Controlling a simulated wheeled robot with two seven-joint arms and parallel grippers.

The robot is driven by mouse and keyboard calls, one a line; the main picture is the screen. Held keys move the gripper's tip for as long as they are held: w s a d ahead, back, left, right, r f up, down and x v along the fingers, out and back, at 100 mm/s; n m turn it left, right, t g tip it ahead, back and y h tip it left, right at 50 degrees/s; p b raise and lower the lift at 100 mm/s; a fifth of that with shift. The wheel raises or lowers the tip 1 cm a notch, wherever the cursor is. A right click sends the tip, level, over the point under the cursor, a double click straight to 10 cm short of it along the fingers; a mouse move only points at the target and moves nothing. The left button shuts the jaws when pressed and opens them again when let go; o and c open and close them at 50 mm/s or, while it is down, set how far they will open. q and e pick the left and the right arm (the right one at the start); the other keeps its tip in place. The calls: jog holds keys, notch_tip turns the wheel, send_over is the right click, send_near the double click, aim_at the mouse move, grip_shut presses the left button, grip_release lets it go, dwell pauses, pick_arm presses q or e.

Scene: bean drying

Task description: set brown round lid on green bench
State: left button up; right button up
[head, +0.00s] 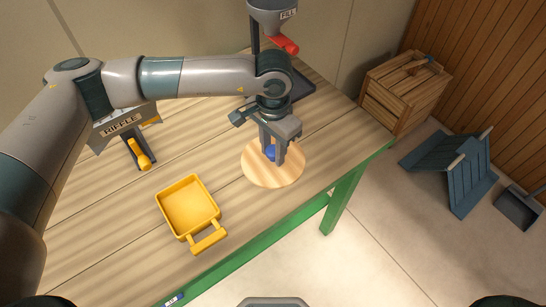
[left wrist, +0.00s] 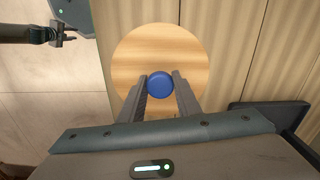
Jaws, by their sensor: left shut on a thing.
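The round lid (head: 258,175) is a pale brown wooden disc with a blue knob (head: 270,152) at its middle. It lies flat over the right part of the green bench's (head: 110,215) plank top, near the front edge; I cannot tell if it touches the planks. My left gripper (head: 272,158) points down and is shut on the lid's knob. In the left wrist view the lid (left wrist: 160,48) shows with its knob (left wrist: 160,84) between the fingers. A small dark gripper (left wrist: 66,35), seemingly my right one, shows at the upper left there; its jaws are unclear.
A yellow tray (head: 190,206) with a handle stands left of the lid. A riffle box (head: 122,125) is at the back left, a fill hopper (head: 272,14) with a red handle behind. A wooden crate (head: 405,88), a blue slatted stand (head: 455,170) and a dustpan (head: 518,208) are on the floor.

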aim_at(273, 160)
pick_arm(q)
notch_tip(273, 160, down, 3)
jog(key=shift+f+p, duration=0.15)
jog(key=shift+p, duration=1)
jog(key=shift+f, duration=0.35)
jog(key=shift+f+b, duration=0.1)
jog(key=shift+b, duration=0.2)
jog(key=o, duration=1.1)
jog(key=shift+o, duration=0.2)
